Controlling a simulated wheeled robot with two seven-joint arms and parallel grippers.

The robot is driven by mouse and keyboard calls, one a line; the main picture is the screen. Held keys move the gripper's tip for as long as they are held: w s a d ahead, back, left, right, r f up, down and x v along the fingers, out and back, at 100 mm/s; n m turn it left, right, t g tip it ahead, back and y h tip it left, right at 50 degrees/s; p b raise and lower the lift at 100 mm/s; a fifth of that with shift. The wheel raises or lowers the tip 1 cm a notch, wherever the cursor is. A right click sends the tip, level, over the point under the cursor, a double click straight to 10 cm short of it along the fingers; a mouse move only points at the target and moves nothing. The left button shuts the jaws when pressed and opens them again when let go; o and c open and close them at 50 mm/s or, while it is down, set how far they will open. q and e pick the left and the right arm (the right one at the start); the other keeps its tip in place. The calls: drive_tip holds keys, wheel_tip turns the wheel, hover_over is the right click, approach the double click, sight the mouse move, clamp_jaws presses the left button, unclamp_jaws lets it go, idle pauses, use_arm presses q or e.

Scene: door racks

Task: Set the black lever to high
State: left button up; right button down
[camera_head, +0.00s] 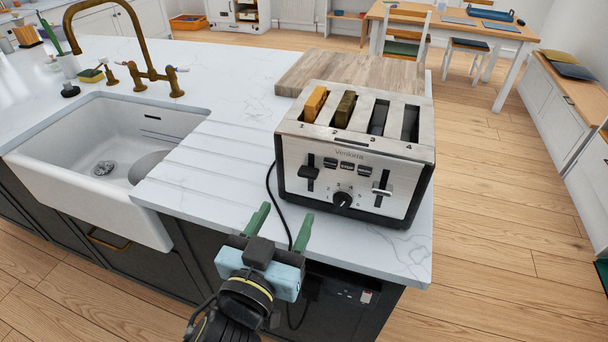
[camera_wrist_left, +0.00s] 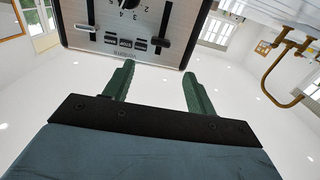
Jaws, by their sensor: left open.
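The silver toaster (camera_head: 352,150) stands on the white counter with its front toward me. Its black lever (camera_head: 308,172) sits about midway in the left vertical slot on the front. In the left wrist view the black lever (camera_wrist_left: 164,42) shows right of the dial, as the picture is turned over. My left gripper (camera_head: 286,212) is open and empty, below and in front of the toaster's left side, apart from the lever. Its green fingers (camera_wrist_left: 157,78) also show in the left wrist view, pointing toward the toaster. My right gripper is not in view.
A pale lever (camera_head: 382,189) and a black dial (camera_head: 343,199) are also on the toaster's front. Bread slices (camera_head: 315,104) stand in slots 1 and 2. A black cord runs down left of the toaster. A wooden board (camera_head: 340,73) lies behind; a sink (camera_head: 110,150) is left.

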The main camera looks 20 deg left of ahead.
sight(306, 175)
use_arm(q)
drive_tip(key=w+p, duration=0.1)
drive_tip(key=w, duration=0.9)
drive_tip(key=shift+w+d, duration=0.15)
drive_tip(key=shift+d, duration=0.05)
clamp_jaws()
